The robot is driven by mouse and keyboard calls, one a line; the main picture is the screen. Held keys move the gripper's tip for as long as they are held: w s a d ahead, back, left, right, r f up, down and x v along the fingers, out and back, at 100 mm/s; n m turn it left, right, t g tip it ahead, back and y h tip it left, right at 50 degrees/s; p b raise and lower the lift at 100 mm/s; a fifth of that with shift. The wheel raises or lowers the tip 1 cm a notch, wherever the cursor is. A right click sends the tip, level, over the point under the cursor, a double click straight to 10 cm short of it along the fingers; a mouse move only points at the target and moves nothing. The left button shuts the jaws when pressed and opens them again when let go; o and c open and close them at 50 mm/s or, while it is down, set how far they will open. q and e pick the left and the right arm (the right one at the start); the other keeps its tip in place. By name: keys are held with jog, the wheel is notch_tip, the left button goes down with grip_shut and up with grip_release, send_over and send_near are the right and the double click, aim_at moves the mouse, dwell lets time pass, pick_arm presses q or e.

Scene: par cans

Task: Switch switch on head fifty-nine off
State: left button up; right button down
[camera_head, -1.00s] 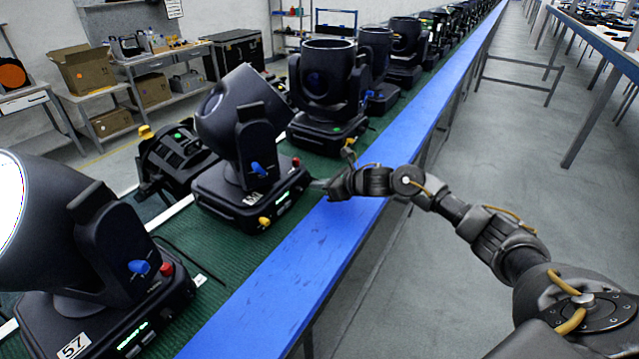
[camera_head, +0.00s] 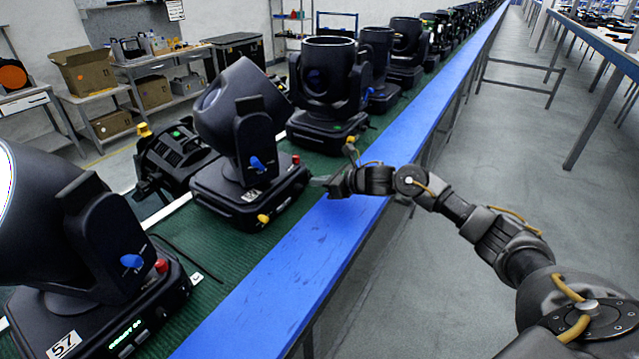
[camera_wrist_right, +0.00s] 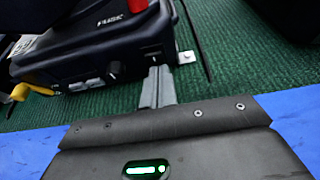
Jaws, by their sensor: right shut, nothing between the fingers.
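The middle moving head (camera_head: 250,150), tilted on its base, stands on the green mat; its white label (camera_head: 250,196) is too small to read. I cannot confirm that it is head fifty-nine. Its base display (camera_head: 283,204) looks dark. My right gripper (camera_head: 318,181) is shut and empty, at the right end of this base. In the right wrist view, the shut fingers (camera_wrist_right: 158,86) point at the base's lower edge, just below a small dark switch-like part (camera_wrist_right: 152,56). I cannot tell whether they touch, or the switch's exact position. My left gripper is out of view.
A head labelled 57 (camera_head: 110,245) stands nearer, its green display lit. Another head (camera_head: 328,95) stands behind, in a long row. A fixture with a yellow knob (camera_head: 172,155) is at the left. The blue bench edge (camera_head: 290,260) is clear; open floor lies right.

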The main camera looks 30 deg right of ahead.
jog(key=shift+a+r, duration=0.1)
jog(key=shift+r, duration=0.6)
jog(key=shift+f, duration=0.1)
jog(key=shift+s+d, duration=0.35)
jog(key=shift+s, duration=0.1)
jog(key=b+v, duration=0.4)
jog(key=v, duration=0.9)
jog(key=shift+w, duration=0.15)
